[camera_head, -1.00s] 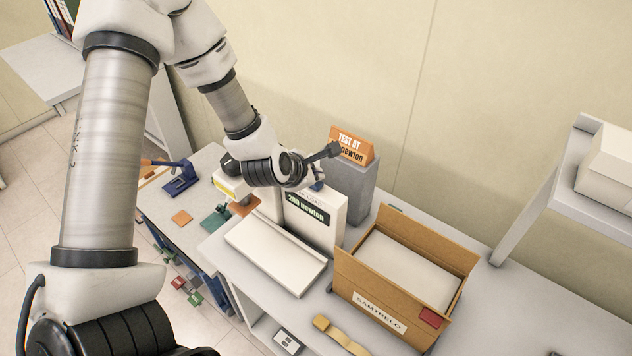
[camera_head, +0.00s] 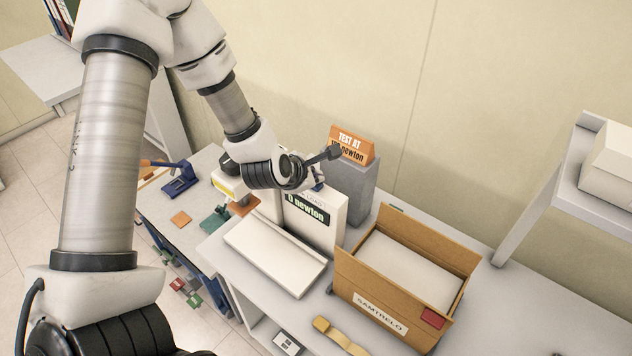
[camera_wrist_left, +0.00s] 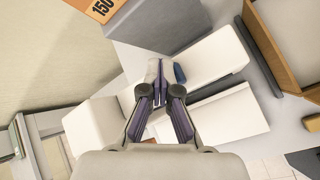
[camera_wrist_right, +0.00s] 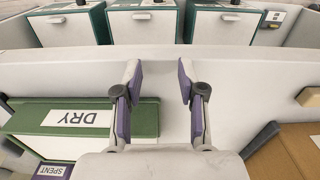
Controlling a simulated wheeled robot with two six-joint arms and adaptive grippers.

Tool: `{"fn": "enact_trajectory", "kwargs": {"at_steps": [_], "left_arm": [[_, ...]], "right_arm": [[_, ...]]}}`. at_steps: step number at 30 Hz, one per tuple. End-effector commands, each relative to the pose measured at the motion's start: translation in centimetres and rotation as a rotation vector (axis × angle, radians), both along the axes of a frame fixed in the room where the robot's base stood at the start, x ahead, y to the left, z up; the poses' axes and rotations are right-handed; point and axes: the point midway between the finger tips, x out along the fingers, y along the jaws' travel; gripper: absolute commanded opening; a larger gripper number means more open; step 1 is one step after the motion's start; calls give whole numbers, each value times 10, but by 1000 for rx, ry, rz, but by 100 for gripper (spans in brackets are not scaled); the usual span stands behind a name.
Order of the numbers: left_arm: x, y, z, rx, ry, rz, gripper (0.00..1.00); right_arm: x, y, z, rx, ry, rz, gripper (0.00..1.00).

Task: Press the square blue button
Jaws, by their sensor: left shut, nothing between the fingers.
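A white testing machine (camera_head: 330,211) with a dark display reading "0 newton" stands on the bench. A small blue button (camera_wrist_left: 179,73) shows at its top in the left wrist view; I cannot make out a square outline. In the head view only a bit of blue (camera_head: 318,187) shows beside my wrist. My left gripper (camera_wrist_left: 157,66) is shut and empty, its tips over the machine just left of the button in the wrist view. I cannot tell if they touch anything. My right gripper (camera_wrist_right: 159,73) is open and empty, away from the machine.
An orange sign (camera_head: 352,146) reading "TEST AT" stands on a grey block (camera_head: 352,190) behind the machine; it shows "150" in the left wrist view. A cardboard box (camera_head: 375,307) stands to the right.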

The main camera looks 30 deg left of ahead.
Motion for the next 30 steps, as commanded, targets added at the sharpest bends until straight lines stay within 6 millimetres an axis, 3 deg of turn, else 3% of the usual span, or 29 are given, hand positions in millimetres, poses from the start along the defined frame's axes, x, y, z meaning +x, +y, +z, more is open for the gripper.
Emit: {"fn": "enact_trajectory", "kwargs": {"at_steps": [11, 21, 30], "left_arm": [[0, 0, 0, 0, 1, 0, 0], [0, 0, 18, -1, 1, 0, 0], [0, 0, 18, -1, 1, -1, 0]], "right_arm": [[0, 0, 0, 0, 0, 0, 40], [0, 0, 11, 0, 0, 0, 40], [0, 0, 11, 0, 0, 0, 40]]}}
